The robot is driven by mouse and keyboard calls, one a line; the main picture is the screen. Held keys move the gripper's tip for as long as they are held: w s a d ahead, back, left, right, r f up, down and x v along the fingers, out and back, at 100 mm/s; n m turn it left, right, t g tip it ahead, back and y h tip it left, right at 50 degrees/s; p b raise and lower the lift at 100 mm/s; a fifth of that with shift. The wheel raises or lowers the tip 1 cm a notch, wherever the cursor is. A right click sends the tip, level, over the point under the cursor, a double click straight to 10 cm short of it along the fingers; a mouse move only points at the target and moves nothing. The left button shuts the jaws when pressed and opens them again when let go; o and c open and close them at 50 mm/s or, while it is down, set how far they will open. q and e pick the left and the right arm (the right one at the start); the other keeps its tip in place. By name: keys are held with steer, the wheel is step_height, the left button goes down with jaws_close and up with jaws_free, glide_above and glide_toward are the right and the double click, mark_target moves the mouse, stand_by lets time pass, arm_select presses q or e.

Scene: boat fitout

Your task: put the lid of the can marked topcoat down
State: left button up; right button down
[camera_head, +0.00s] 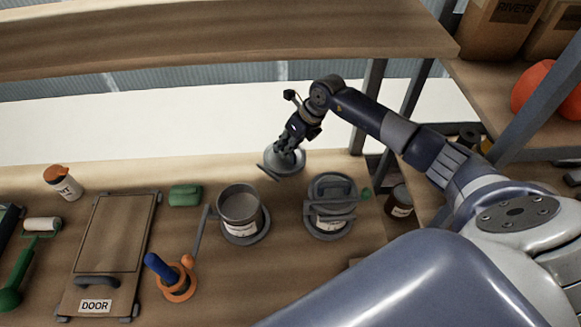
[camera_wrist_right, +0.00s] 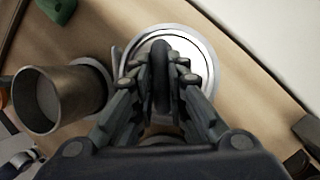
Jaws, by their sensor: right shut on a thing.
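My right gripper (camera_head: 290,142) is shut on the handle of a round grey lid (camera_head: 284,163). It holds the lid near the back of the bench, behind and between the two cans. In the right wrist view the lid (camera_wrist_right: 205,48) shows as a pale disc beneath the fingers (camera_wrist_right: 162,75), with its dark handle between them. An open grey can (camera_head: 240,208) stands upright on a round base; it also shows in the right wrist view (camera_wrist_right: 62,98). A second can (camera_head: 330,222) to its right has its top covered. Their labels are too small to read. My left gripper is out of view.
A green block (camera_head: 185,195), a blue-handled tool on an orange stand (camera_head: 178,284), the DOOR panel (camera_head: 115,235) and an orange-capped bottle (camera_head: 64,184) lie left of the open can. A dark jar (camera_head: 399,202) is at right. A shelf (camera_head: 220,35) runs above the bench.

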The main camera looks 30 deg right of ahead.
mark_target(289, 159)
steer(key=f, duration=0.1)
steer(key=f+b, duration=0.1)
steer(key=f, duration=0.2)
steer(key=shift+w+a+b, duration=0.15)
steer(key=shift+a+b, duration=0.15)
steer(key=shift+b, duration=0.1)
steer(key=shift+f, duration=0.3)
steer(key=shift+d+f+b, duration=0.15)
steer(key=shift+f+b, duration=0.15)
steer(key=shift+b, duration=0.05)
step_height(289, 159, down, 2)
steer(key=shift+d+f+b, duration=0.1)
steer(key=shift+f+b, duration=0.1)
steer(key=shift+b, duration=0.65)
steer(key=shift+f, duration=0.3)
steer(key=shift+r, duration=0.1)
steer(key=c, duration=1.6)
jaws_free()
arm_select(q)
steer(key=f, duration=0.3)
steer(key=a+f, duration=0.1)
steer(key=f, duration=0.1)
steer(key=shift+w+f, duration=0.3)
